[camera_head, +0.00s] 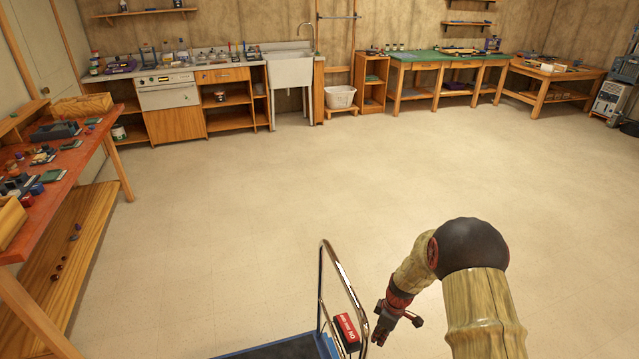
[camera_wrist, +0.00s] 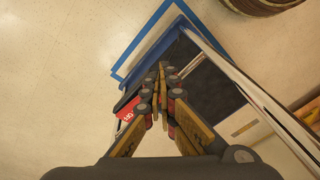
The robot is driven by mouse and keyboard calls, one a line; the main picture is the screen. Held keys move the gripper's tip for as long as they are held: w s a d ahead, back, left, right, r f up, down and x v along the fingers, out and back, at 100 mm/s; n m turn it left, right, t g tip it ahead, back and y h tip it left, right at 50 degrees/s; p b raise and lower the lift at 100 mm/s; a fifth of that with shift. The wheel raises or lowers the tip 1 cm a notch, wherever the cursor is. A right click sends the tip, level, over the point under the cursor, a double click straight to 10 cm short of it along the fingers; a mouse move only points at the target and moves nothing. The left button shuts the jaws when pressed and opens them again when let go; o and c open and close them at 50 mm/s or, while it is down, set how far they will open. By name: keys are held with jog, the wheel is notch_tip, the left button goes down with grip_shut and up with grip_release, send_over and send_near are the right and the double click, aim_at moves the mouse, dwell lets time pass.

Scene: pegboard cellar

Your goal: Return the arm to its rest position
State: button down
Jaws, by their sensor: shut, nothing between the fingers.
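My gripper (camera_head: 380,338) hangs at the lower right of the head view, at the end of my bent arm. It is just right of a cart with a metal handle (camera_head: 345,278) and a red box (camera_head: 347,330). In the wrist view my gripper (camera_wrist: 161,68) points down with its fingers together and nothing between them. The cart's dark tray (camera_wrist: 207,75) with a blue rim lies beyond the fingertips. The red box also shows in the wrist view (camera_wrist: 127,113), left of the fingers and partly hidden by them.
A red-topped workbench (camera_head: 75,158) with many small items stands at the left. A white sink (camera_head: 290,68), a counter and a green-topped bench (camera_head: 440,58) line the back wall. A white basket (camera_head: 340,97) sits beside the sink. The middle floor is clear.

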jog(key=s+m+g, duration=0.1)
jog(key=s+m, duration=0.2)
jog(key=s, duration=0.2)
jog(key=s+r+m+t+p, duration=0.1)
jog(key=s+r, duration=0.6)
jog(key=r, duration=0.9)
jog(key=s+r+m+t+h+p, duration=0.1)
jog(key=s+r+m+t, duration=0.2)
jog(key=r, duration=1.2)
jog(key=s+r+m+t+p, duration=0.1)
jog(key=s+r+m, duration=0.4)
jog(key=s+r, duration=0.8)
notch_tip(320, 180, up, 4)
jog(key=shift+s+f+t+h+p, duration=0.2)
jog(key=shift+t+h+p, duration=0.15)
jog(key=shift+t, duration=0.55)
